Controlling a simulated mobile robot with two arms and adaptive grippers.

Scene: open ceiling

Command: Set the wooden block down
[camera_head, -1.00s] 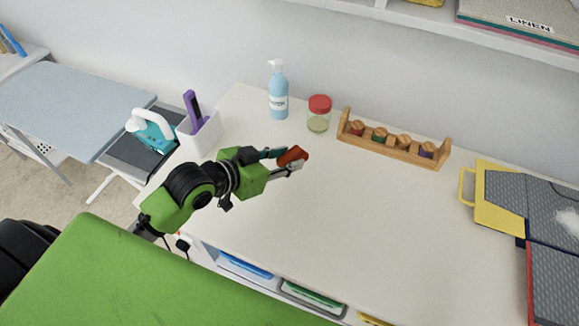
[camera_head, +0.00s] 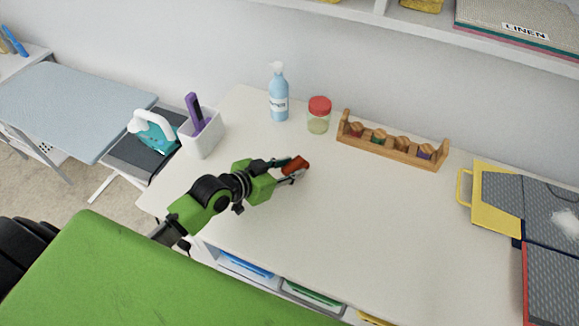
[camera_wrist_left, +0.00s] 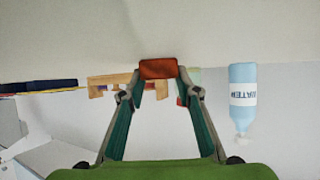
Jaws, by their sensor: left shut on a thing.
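The wooden block (camera_head: 296,164) is small and reddish-brown. My left gripper (camera_head: 289,170) is shut on it, over the left part of the white table (camera_head: 370,220). In the left wrist view, the block (camera_wrist_left: 158,68) sits between the tips of the two fingers of my left gripper (camera_wrist_left: 158,78). The block is low over the tabletop; I cannot tell whether it touches the surface. My right gripper is not in view.
A blue pump bottle (camera_head: 278,95), a red-lidded jar (camera_head: 319,115) and a wooden rack with spools (camera_head: 390,145) stand along the back. A white holder (camera_head: 203,135) stands at the left edge. A yellow-and-grey case (camera_head: 492,205) lies right. The middle is clear.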

